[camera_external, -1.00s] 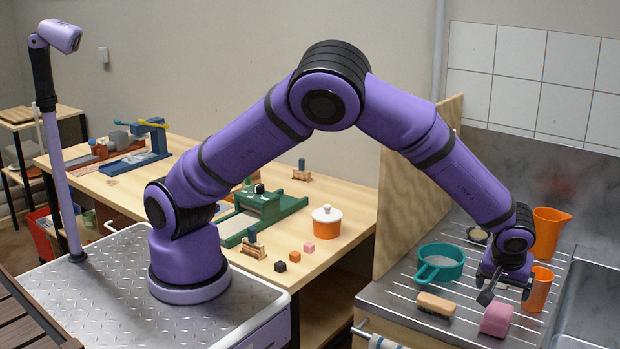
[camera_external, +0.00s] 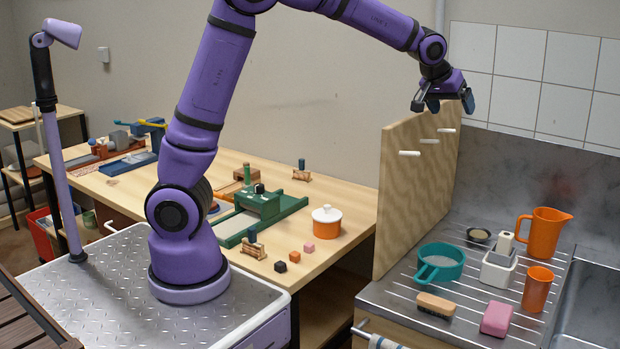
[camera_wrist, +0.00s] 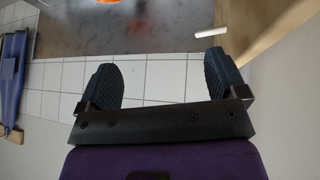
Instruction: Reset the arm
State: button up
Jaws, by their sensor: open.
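My gripper (camera_external: 443,103) is raised high in the external view, above the top edge of the wooden panel beside the metal drainboard. Its fingers are spread apart with nothing between them. In the wrist view my gripper (camera_wrist: 166,85) also shows two dark textured fingers standing apart, with only white wall tiles between them. My arm reaches up from its base and bends over to the right. It touches nothing that I can see.
The wooden panel (camera_external: 402,200) with several pegs stands below my gripper. On the drainboard (camera_external: 392,296) are a teal strainer (camera_external: 440,262), a brush (camera_external: 436,305), a pink block (camera_external: 496,319), a white holder (camera_external: 498,268), an orange jug (camera_external: 547,232) and an orange cup (camera_external: 537,289).

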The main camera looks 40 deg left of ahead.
jog(key=s+a+r, duration=0.2)
jog(key=s+a, duration=0.1)
jog(key=a, duration=0.5)
jog(key=s+a+r, duration=0.2)
jog(key=s+a, duration=0.1)
jog(key=a, duration=0.5)
jog(key=s+a+r, duration=0.3)
jog(key=a, duration=0.5)
jog(key=s+a+f+y, duration=0.1)
jog(key=s+a, duration=0.3)
jog(key=s, duration=0.4)
jog(key=s+a+f, duration=0.3)
jog(key=s+a, duration=0.1)
jog(key=s, duration=0.4)
jog(key=s+a+f+g+y, duration=0.1)
jog(key=s+a+f, duration=0.1)
jog(key=s+a, duration=0.3)
jog(key=s, duration=0.3)
jog(key=shift+f+n+y, duration=0.15)
jog(key=shift+n+y, duration=0.15)
jog(key=shift+n, duration=0.1)
jog(key=shift+a, duration=0.1)
